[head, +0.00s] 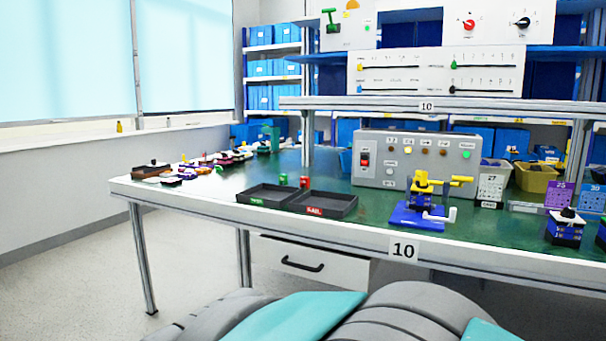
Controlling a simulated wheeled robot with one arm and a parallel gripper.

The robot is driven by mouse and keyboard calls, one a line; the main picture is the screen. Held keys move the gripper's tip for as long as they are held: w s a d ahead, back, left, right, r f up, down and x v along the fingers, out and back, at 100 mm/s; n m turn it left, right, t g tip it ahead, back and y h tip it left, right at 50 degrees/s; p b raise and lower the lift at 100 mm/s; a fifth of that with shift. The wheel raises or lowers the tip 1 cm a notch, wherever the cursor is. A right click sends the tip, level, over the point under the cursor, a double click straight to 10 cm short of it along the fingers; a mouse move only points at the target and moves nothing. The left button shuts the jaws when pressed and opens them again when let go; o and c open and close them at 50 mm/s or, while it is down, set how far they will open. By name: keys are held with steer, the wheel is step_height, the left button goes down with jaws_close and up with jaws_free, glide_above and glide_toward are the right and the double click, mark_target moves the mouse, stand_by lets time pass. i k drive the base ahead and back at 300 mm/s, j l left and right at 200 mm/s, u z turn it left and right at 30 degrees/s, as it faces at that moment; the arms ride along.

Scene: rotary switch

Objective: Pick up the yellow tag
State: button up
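I cannot pick out a yellow tag for certain in the head view. Yellow shows on a device with a blue base (425,208), which stands near the front edge of the green-topped workbench (225,184). A purple numbered tag (559,195) and a blue numbered tag (592,196) stand at the right end of the bench. My gripper is not in view. Grey and teal parts of my own body fill the bottom of the picture.
Two black trays (328,214) lie near the bench's front edge. A grey control box (372,172) stands behind the yellow and blue device. A yellow bin (535,176) is at the back right. Small parts crowd the bench's left end. Floor at the left is clear.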

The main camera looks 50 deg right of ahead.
mark_target(422, 175)
steer(key=z, duration=2.15)
